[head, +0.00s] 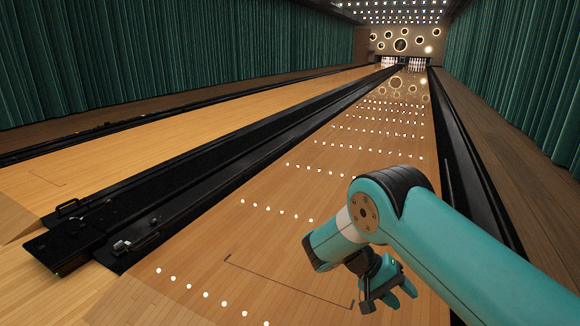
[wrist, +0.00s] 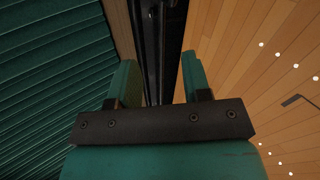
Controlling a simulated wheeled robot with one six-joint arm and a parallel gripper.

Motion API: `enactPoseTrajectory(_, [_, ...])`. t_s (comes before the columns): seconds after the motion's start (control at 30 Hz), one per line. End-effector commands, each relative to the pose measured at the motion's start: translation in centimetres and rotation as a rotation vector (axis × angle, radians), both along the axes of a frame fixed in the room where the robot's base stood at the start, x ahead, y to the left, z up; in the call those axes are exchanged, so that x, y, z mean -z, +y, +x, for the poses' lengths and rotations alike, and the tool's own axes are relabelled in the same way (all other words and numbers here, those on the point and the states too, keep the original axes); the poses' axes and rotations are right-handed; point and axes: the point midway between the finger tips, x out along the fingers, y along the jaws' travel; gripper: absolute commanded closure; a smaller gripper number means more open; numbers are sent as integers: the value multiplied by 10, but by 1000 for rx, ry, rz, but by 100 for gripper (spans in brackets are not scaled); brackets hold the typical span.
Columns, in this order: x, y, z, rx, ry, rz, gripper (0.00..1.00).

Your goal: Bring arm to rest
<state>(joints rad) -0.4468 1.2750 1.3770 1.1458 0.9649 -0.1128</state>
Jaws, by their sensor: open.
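My arm (head: 450,240) is teal with black joints and reaches in from the lower right of the head view, bent over the near end of the right lane. My gripper (head: 390,300) hangs at its end above the lane boards. In the wrist view my gripper (wrist: 155,82) shows two teal fingers spread apart with nothing between them. Past the fingers are the dark gutter, the wooden lane and the green curtain. No ball is visible in either view.
The right lane (head: 330,190) runs away to white pins (head: 417,64) at the far end. A black divider (head: 240,145) with metal fittings separates it from the left lane (head: 130,150). A dark gutter (head: 465,170) and green curtains (head: 130,60) line the sides.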

Motion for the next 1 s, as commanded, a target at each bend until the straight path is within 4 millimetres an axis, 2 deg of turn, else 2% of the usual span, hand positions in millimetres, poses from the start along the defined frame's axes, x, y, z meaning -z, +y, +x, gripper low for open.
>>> enactPoseTrajectory(0.03, [-46, 3, 6, -32, -6, 73, 56])
enactPoseTrajectory(0.13, [-103, 12, 9, -114, -9, 223, 56])
enactPoseTrajectory(0.27, [-176, 26, -2, -223, -20, 415, 56])
enactPoseTrajectory(0.4, [-253, 44, -31, -346, -42, 619, 56])
enactPoseTrajectory(0.47, [-284, 52, -49, -402, -54, 704, 56])
enactPoseTrajectory(0.6, [-351, 72, -101, -533, -83, 899, 56])
enactPoseTrajectory(0.7, [-386, 86, -139, -615, -99, 1015, 56])
enactPoseTrajectory(0.8, [-412, 97, -174, -686, -112, 1109, 56])
enactPoseTrajectory(1.0, [-451, 116, -236, -806, -133, 1262, 56])
